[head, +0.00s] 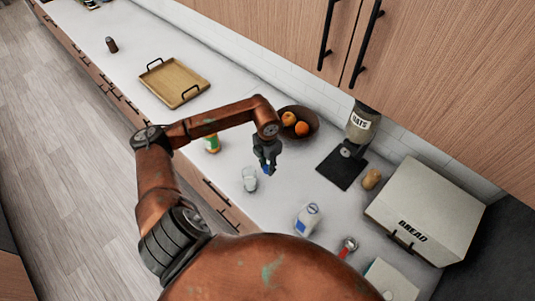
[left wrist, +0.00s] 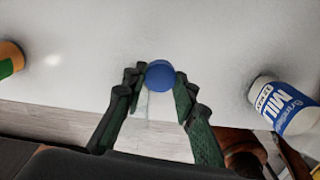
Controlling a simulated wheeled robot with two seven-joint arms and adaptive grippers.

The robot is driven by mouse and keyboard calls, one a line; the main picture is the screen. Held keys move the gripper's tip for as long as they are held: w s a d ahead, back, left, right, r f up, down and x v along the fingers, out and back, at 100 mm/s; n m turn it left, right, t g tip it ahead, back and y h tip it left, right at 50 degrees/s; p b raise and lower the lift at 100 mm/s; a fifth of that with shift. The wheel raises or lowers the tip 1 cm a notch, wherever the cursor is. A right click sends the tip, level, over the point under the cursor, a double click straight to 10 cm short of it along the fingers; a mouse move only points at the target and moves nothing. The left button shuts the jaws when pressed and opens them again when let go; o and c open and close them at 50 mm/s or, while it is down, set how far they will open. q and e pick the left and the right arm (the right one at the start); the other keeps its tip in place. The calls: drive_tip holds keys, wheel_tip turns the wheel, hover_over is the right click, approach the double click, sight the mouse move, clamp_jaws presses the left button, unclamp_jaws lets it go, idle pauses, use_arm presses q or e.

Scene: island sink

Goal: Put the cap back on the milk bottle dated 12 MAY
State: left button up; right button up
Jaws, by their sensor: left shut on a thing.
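My left gripper (head: 266,168) hangs over the counter, shut on a small blue cap. In the left wrist view, the round blue cap (left wrist: 160,75) sits between the fingertips of the left gripper (left wrist: 157,85). A white milk bottle with a blue label (head: 307,219) stands on the counter to the right and nearer the front edge, apart from the gripper. My right gripper is not in view.
A clear glass (head: 249,180) stands close beside and below the left gripper. An orange and green container (head: 211,144), a fruit bowl (head: 312,131), an oats dispenser (head: 361,124), a bread box (head: 425,210) and a tray (head: 173,82) stand around. Counter between glass and bottle is clear.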

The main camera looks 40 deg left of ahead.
use_arm(q)
drive_tip(key=d+m+b, duration=0.4)
drive_tip(key=d+m, duration=0.3)
drive_tip(key=m, duration=0.9)
drive_tip(key=d+m+b, duration=0.4)
drive_tip(key=d+m, duration=0.4)
drive_tip(key=m, duration=0.9)
drive_tip(key=shift+s+f+m+b, duration=0.15)
drive_tip(key=shift+s+m+b, duration=0.15)
drive_tip(key=shift+s+b, duration=0.15)
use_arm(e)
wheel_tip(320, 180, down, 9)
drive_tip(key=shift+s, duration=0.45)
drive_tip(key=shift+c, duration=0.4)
